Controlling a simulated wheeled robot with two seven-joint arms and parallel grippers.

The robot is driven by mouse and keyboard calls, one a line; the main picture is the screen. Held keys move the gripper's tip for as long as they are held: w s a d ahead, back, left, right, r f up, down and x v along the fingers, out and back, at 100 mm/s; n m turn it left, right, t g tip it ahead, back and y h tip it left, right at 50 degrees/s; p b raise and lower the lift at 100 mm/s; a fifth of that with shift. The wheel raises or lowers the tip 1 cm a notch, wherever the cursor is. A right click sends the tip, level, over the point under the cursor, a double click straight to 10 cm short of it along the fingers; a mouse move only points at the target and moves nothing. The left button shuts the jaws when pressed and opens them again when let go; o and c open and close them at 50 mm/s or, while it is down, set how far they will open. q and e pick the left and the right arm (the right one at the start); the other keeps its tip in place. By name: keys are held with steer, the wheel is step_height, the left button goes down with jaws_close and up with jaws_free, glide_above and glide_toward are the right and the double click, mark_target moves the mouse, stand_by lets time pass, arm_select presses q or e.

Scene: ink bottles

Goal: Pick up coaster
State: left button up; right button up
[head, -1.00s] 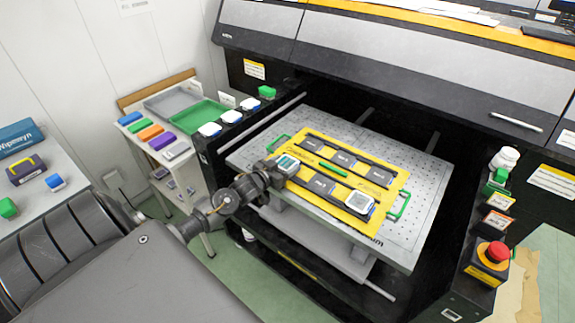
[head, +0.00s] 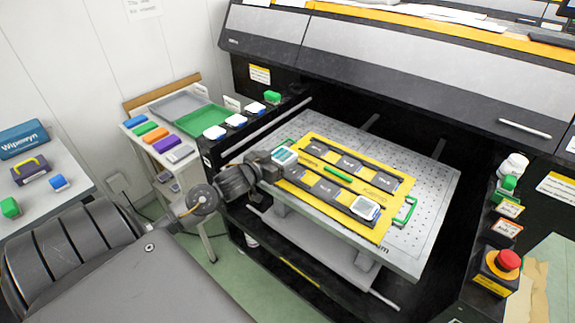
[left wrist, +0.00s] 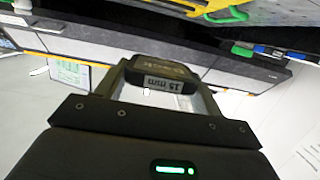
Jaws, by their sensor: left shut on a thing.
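The coaster (head: 284,155), square and white with a teal face, is at the left end of the yellow jig (head: 378,233) in the head view. My left gripper (head: 270,164) is shut on it from the left. It appears a little above the jig, but the gap is hard to judge. In the left wrist view a dark block (left wrist: 160,75) with upside-down "15 mm" lettering shows between the gripper fingers (left wrist: 158,88). I cannot tell how it joins the coaster. A second white coaster (head: 365,208) lies at the jig's front right. My right gripper is out of view.
The jig lies on a perforated metal bed (head: 430,185) under the printer's grey cover (head: 400,75). White-topped bottles (head: 236,121) stand on the ledge at left, near a green tray (head: 203,120). A red emergency button (head: 508,260) is at right.

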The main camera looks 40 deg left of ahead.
arm_select(q)
steer(key=s+d+r, duration=0.1)
steer(key=s+r, duration=0.2)
steer(key=s, duration=0.5)
steer(key=shift+s+d+r+b, duration=0.15)
steer(key=shift+d+r+b, duration=0.15)
steer(key=shift+d+b, duration=0.1)
steer(key=s+d+m+g+h, duration=0.1)
steer(key=d+m+h, duration=0.5)
steer(key=d, duration=1.4)
steer(key=shift+d+g+h, duration=0.3)
steer(key=shift+g+h, duration=0.2)
steer(key=shift+h, duration=0.4)
steer(key=shift+r, duration=0.1)
